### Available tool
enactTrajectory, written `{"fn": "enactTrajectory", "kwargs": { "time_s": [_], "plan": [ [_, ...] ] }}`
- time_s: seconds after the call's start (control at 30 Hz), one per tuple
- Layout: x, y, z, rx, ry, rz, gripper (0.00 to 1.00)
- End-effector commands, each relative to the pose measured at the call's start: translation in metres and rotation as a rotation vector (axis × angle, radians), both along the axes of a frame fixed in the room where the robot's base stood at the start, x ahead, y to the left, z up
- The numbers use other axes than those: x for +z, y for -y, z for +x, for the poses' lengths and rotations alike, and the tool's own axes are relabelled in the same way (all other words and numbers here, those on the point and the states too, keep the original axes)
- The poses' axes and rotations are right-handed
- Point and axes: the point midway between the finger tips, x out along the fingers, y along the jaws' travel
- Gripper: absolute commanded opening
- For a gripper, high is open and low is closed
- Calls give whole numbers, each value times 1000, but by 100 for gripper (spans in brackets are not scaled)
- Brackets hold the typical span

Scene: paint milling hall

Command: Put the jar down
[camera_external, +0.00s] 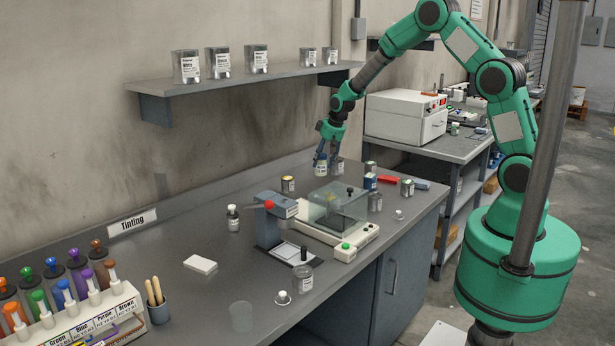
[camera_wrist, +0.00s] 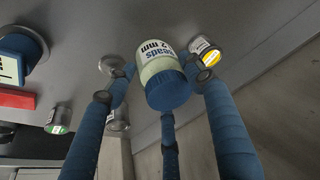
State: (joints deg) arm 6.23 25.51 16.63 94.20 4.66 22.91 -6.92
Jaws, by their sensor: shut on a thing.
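The jar (camera_wrist: 162,66) has a blue lid and a pale label reading "Beads 2 mm". In the outside view the jar (camera_external: 321,170) is at my fingertips over the back of the grey counter (camera_external: 200,300). My gripper (camera_external: 322,157) points down, shut on the jar. In the wrist view the blue fingers of my gripper (camera_wrist: 165,88) are around the jar, with its lid towards the camera. I cannot tell whether the jar's bottom touches the counter.
A yellow-marked tin (camera_wrist: 206,52) is close to the jar in the wrist view. Tins (camera_external: 370,182), a red object (camera_external: 388,179) and a machine with a clear cover (camera_external: 337,208) crowd the counter. A shelf (camera_external: 250,78) with tins hangs above.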

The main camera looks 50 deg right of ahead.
Motion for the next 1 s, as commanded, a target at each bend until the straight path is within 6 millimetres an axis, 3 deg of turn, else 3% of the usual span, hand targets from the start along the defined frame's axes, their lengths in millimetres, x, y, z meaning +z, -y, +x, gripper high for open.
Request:
{"fn": "enactTrajectory", "kwargs": {
  "time_s": [0.4,0.83,1.0],
  "plan": [
    [-48,0,1,1,1,0,0],
    [-52,0,1,0,1,0,0],
    [-64,0,0,0,1,0,0]
  ]
}}
